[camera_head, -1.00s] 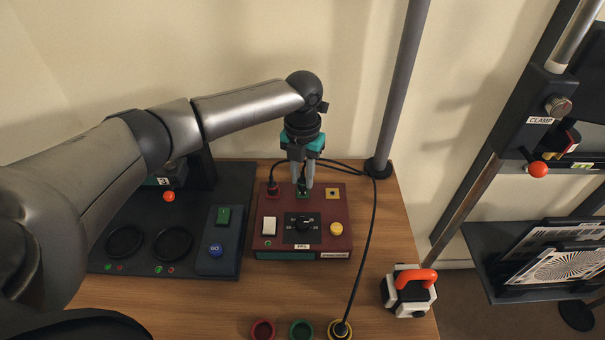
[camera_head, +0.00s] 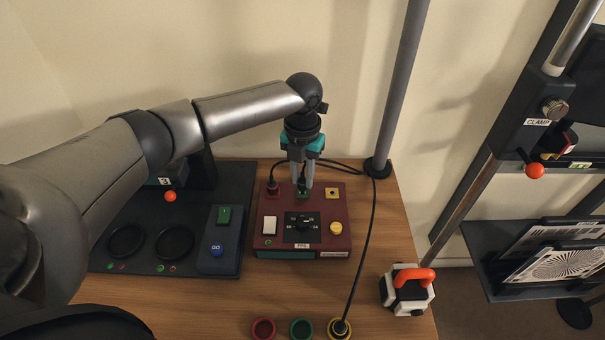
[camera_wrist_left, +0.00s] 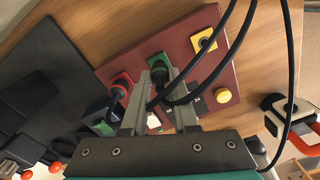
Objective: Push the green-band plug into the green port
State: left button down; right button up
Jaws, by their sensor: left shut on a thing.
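My left gripper (camera_head: 302,190) points straight down over the back of the dark red box (camera_head: 262,224). It is shut on the black green-band plug, which shows between the fingers in the left wrist view (camera_wrist_left: 159,73). The plug stands at the green port (camera_wrist_left: 164,58), its lower end at or in the port; how deep it sits I cannot tell. A black cable runs from the plug. The plug's band is hidden or too small to make out. My right gripper is not in view.
A red plug (camera_head: 273,187) stands in the red port beside the left finger. The yellow port (camera_head: 332,193) is empty. Red (camera_head: 263,329) and green (camera_head: 301,329) rings at the table front are empty; the yellow one (camera_head: 340,329) holds a plug. A cable crosses the table right of the box.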

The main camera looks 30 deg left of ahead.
aim_at(303, 180)
pick_arm(q)
jog(key=shift+p, duration=0.4)
dwell(0.3)
jog(key=shift+f+b, duration=0.3)
jog(key=shift+f, duration=0.3)
dwell(0.3)
jog(key=c, duration=0.6)
grip_release()
notch_tip(303, 180, up, 15)
jog(key=p, duration=0.3)
jog(key=shift+r, duration=0.2)
jog(key=shift+f, duration=0.1)
